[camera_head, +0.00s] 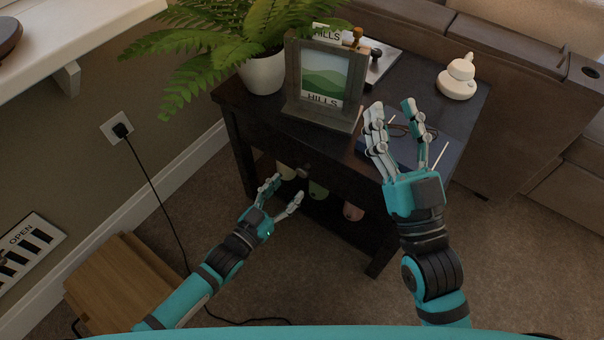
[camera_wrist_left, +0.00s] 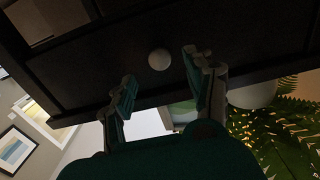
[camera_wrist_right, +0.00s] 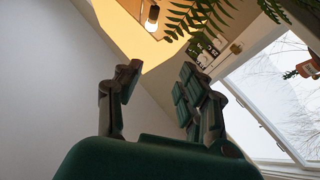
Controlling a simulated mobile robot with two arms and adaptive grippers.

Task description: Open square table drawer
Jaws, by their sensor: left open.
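The dark square table (camera_head: 243,160) stands against the sofa, with its drawer front (camera_head: 340,188) facing me. The drawer looks shut. A round knob (camera_head: 304,170) sits on the drawer front and shows pale in the left wrist view (camera_wrist_left: 159,60). My left gripper (camera_head: 287,190) is open and empty just in front of the drawer, with the knob lying between its spread fingers in the left wrist view and apart from them. My right gripper (camera_head: 393,106) is open and empty, raised in front of the table's right part.
On the tabletop are a potted fern (camera_head: 263,74), a framed picture (camera_head: 328,80), a dark blue tray (camera_head: 445,155) and a white stacked ornament (camera_head: 458,78). Several rounded items sit below the drawer. A wooden stool (camera_head: 125,285) and a cable (camera_head: 165,205) are at left.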

